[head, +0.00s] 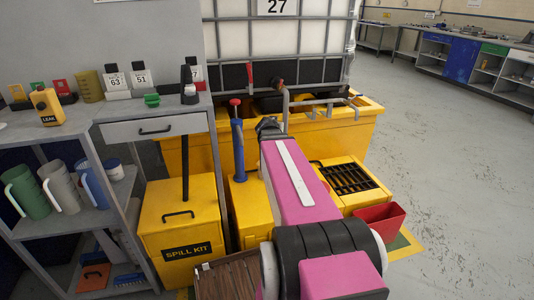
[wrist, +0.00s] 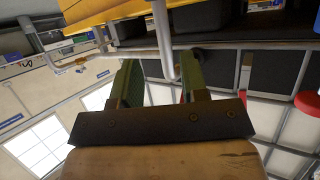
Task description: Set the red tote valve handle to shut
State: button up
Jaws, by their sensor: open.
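A narrow red handle (head: 249,75) stands upright against the dark band at the tote's base. A dark red round part (head: 276,82) shows just right of it. My gripper (head: 269,124) is in front of and below these, beside a bent grey pipe (head: 285,108). In the wrist view my gripper (wrist: 158,80) has its two green fingers apart, with a grey pipe (wrist: 163,40) showing between them. A red sliver shows near the right finger; I cannot tell what it is.
The yellow bund (head: 350,128) runs below the tote. A blue pump (head: 238,150) with a red top stands left of my arm. A yellow spill kit box (head: 180,225) and grey shelf unit (head: 75,222) are at left. A red bin (head: 380,223) is at right; floor beyond is clear.

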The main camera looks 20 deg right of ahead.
aim_at(281, 82)
jog(key=s+a+f+n+g+y, duration=0.1)
jog(key=s+a+f+g+y, duration=0.1)
jog(key=s+a+f, duration=0.3)
notch_tip(281, 82, down, 4)
jog(key=shift+s+a+r+g, duration=0.15)
jog(key=shift+a+g, duration=0.35)
jog(key=shift+g, duration=0.4)
jog(key=shift+c, duration=0.4)
